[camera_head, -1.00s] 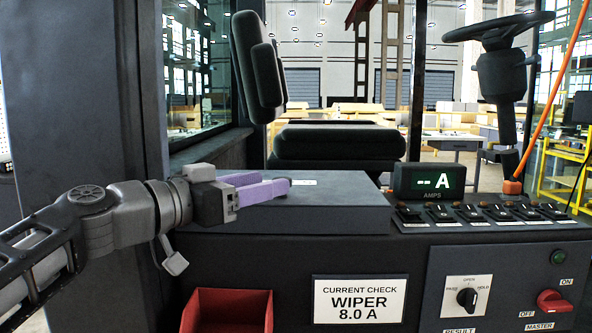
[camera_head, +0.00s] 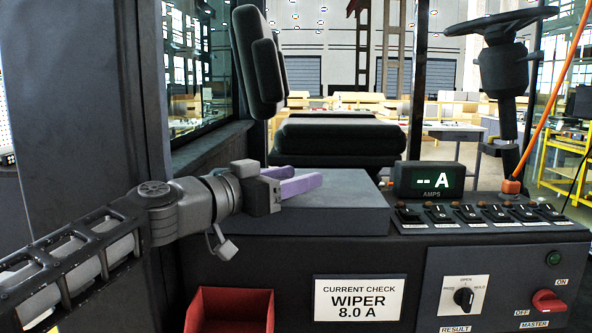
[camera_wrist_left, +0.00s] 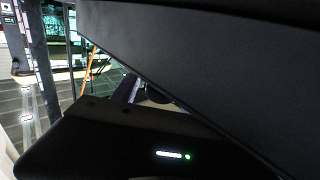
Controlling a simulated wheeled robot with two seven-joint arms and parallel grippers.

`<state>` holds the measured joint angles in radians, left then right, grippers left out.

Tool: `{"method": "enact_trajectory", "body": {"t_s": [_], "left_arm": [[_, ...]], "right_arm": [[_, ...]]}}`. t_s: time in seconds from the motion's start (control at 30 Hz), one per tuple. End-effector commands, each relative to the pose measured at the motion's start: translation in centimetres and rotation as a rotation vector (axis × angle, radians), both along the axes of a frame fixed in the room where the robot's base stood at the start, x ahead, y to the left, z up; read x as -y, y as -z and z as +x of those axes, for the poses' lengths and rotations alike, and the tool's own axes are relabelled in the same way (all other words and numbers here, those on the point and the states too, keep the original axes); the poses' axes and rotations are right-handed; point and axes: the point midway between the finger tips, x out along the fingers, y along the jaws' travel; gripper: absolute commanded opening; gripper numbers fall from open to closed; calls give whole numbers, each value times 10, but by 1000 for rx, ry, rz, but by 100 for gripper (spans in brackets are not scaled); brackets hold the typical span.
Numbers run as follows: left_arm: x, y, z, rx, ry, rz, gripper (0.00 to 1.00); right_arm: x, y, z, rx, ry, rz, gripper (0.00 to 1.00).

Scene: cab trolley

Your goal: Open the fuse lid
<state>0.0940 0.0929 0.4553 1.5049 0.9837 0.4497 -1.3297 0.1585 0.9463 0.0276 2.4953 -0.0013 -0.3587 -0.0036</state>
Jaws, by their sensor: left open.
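The grey fuse box with its flat lid (camera_head: 345,205) sits on the console, left of the ammeter. The lid looks closed and lies flat. My left gripper (camera_head: 306,177), with purple fingers, is open and empty at the lid's left part. I cannot tell whether its fingers touch the lid. In the left wrist view a large dark panel (camera_wrist_left: 210,65) fills the upper right; I cannot tell whether it is the lid. My right gripper is not in view.
The ammeter (camera_head: 429,181) reads "-- A" behind a row of switches (camera_head: 480,213). A red bin (camera_head: 230,312) and a "WIPER 8.0 A" card (camera_head: 359,298) are on the front. The result knob (camera_head: 464,298) and red master switch (camera_head: 549,301) are right. A seat (camera_head: 338,143) stands behind.

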Motion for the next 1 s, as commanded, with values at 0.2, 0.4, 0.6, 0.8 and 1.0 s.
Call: {"method": "enact_trajectory", "body": {"t_s": [0.2,0.4,0.6,0.8,1.0], "left_arm": [[4,0,3,1,-1,0,52],[3,0,3,1,-1,-1,45],[3,0,3,1,-1,-1,29],[3,0,3,1,-1,-1,13],[3,0,3,1,-1,-1,0]], "right_arm": [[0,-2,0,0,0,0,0],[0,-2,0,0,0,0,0],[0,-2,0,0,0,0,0],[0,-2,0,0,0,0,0],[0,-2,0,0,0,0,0]]}}
